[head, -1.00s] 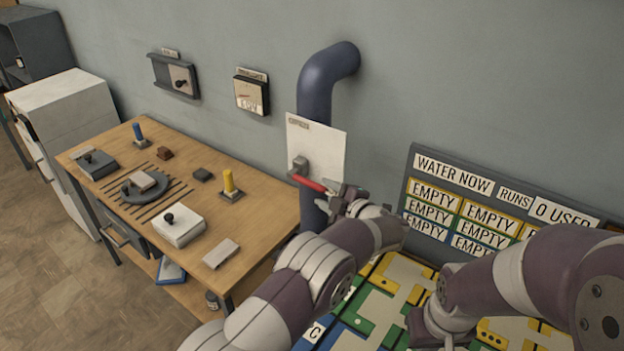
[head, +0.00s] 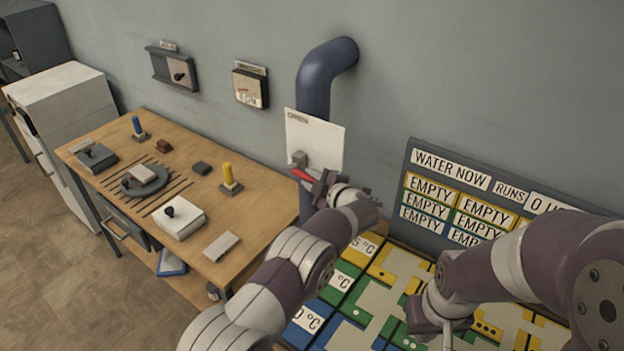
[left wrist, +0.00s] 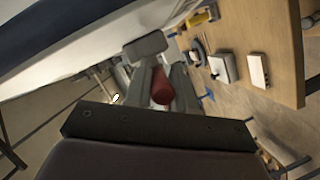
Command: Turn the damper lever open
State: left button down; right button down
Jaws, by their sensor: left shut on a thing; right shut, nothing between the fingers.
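The damper lever (head: 303,174) has a red handle and a grey hub (head: 299,158) on a white plate (head: 316,140) in front of the blue wall pipe (head: 314,88). The lever slants down to the right from the hub. A small label at the plate's top left seems to read OPEN. My left gripper (head: 320,184) is shut on the red handle, which also shows between the fingers in the left wrist view (left wrist: 163,88). The fingers hide the handle's far end. My right gripper (head: 430,322) is shut and empty, low over the coloured board, its fingertips hard to make out.
A wooden bench (head: 255,205) on the left carries several fixtures, among them a yellow-handled one (head: 228,177) and a white box (head: 179,219). A "WATER NOW" sign board (head: 450,166) stands at the wall on the right. A coloured board (head: 383,300) lies below my arms.

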aim_at(308, 175)
pick_arm(q)
jog(key=shift+r, duration=0.15)
jog(key=shift+r+g+h+p, duration=0.6)
jog(key=shift+r+p, duration=0.05)
jog(key=shift+p, duration=0.2)
jog(key=r+g+h+p, duration=0.1)
jog(key=p, duration=0.1)
jog(key=n+g+h+p, duration=0.1)
jog(key=p, duration=0.2)
jog(key=r+h+p, duration=0.1)
jog(key=p, duration=0.1)
jog(key=shift+w+a+r+g+p, duration=0.3)
jog(key=shift+a+r+g, duration=0.05)
jog(key=shift+a+g, duration=0.05)
jog(key=shift+a+g+h+p, duration=0.1)
jog(key=shift+g+h+p, duration=0.25)
jog(key=shift+p, duration=0.25)
jog(key=c, duration=1)
grip_release()
jog(key=shift+f, duration=0.15)
jog(key=shift+c, duration=0.2)
